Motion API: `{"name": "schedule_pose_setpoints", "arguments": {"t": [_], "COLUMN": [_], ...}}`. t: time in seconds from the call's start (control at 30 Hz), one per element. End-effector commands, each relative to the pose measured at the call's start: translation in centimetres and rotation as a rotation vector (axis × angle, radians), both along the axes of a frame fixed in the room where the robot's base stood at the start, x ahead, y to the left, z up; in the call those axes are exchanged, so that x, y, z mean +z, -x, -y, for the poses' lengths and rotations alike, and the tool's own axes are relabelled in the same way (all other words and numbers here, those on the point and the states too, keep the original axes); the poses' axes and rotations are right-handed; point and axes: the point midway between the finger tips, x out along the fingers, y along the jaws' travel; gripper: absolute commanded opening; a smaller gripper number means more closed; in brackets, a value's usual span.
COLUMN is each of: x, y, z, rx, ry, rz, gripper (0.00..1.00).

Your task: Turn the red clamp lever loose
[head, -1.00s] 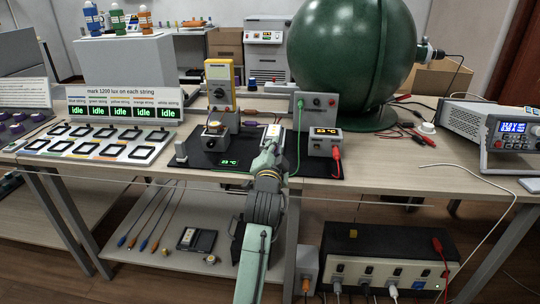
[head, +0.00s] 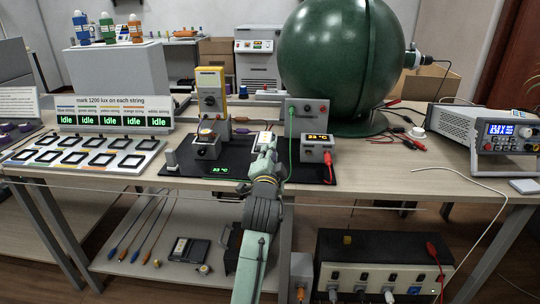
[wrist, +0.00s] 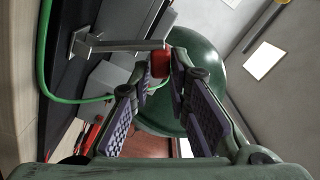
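The red clamp lever end (wrist: 160,63) shows in the wrist view as a small red block at the end of a grey metal bar (wrist: 115,46). My gripper (wrist: 161,72) is open, with the red block between its fingertips at the far end. I cannot tell whether either finger touches it. In the head view my gripper (head: 266,148) is over the right part of the black mat (head: 222,171) on the bench. The red lever cannot be made out there, behind or among the gripper and arm.
A grey box with a green cable (head: 305,112) and a small display box (head: 317,148) stand right of my gripper. A sensor block (head: 207,147) and yellow-framed meter (head: 211,92) stand left. The large green sphere (head: 335,65) is behind. The bench front right (head: 400,180) is mostly clear.

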Motion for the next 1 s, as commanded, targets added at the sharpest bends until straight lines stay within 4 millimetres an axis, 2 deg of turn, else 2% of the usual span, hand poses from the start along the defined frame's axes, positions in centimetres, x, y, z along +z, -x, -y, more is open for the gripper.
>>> {"name": "schedule_pose_setpoints", "arguments": {"t": [0.2,0.57,0.67,1.0], "x": [-0.1,-0.1,-0.2,-0.2], "y": [0.0,0.4,1.6,8.6], "z": [-0.1,-0.2,-0.4,-1.3], "rx": [0.002,0.003,0.003,0.004], "ry": [0.001,0.002,0.002,0.005], "rz": [-0.001,-0.002,-0.003,-0.003], "gripper": [0.33,0.33,0.33,0.33]}}
